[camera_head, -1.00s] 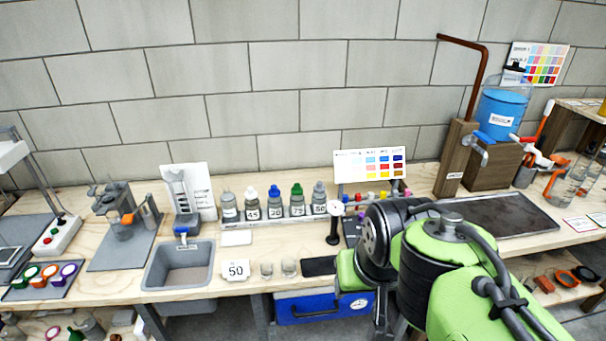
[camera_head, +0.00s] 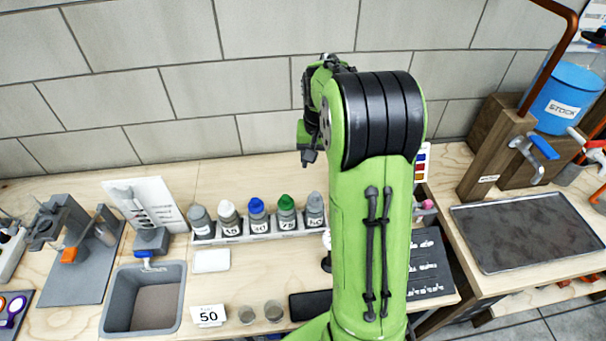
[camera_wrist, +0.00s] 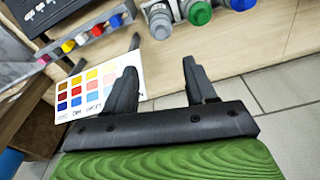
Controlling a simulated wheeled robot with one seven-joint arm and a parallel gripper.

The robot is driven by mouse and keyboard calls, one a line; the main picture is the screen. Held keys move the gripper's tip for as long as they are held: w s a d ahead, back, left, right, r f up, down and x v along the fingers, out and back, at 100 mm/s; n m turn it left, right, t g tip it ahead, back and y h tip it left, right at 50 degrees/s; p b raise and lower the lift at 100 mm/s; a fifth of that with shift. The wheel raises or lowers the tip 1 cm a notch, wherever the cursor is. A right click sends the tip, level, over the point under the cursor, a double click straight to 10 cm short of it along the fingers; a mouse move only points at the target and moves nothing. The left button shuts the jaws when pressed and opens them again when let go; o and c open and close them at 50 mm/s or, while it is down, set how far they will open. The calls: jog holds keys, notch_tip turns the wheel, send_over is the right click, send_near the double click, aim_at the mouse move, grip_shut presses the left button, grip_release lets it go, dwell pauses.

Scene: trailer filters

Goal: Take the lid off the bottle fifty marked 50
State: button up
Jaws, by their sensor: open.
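Several bottles stand in a row in a white rack (camera_head: 262,237) on the bench. The rightmost has a grey lid and a label that appears to read 50 (camera_head: 315,210). Left of it are a green-lidded bottle (camera_head: 287,212), a blue-lidded one, a white-lidded one and another grey-lidded one. My gripper (camera_head: 308,158) is above and behind the right end of the row, apart from the bottles. In the wrist view my gripper (camera_wrist: 159,68) is open with nothing between its fingers. A grey lid (camera_wrist: 157,20) and a green lid (camera_wrist: 196,12) show beyond the fingertips.
A card marked 50 (camera_head: 208,316) and two small glasses (camera_head: 260,313) stand near the front edge. A grey basin (camera_head: 147,300) is at left. My arm hides bench space right of the bottles; a colour chart (camera_wrist: 97,85) stands there. A dark tray (camera_head: 525,232) lies farther right.

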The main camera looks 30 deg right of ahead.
jog(key=b, duration=0.1)
send_over(315, 194)
jog(key=f, duration=1)
jog(key=shift+s+a+f, duration=0.1)
jog(key=shift+s, duration=0.3)
jog(key=shift+f, duration=0.4)
jog(key=f, duration=0.2)
jog(key=w+f, duration=0.1)
jog(key=f, duration=0.1)
jog(key=shift+f, duration=0.3)
jog(key=shift+s+r, duration=0.1)
jog(key=shift+s, duration=0.05)
jog(key=shift+c, duration=0.2)
grip_shut()
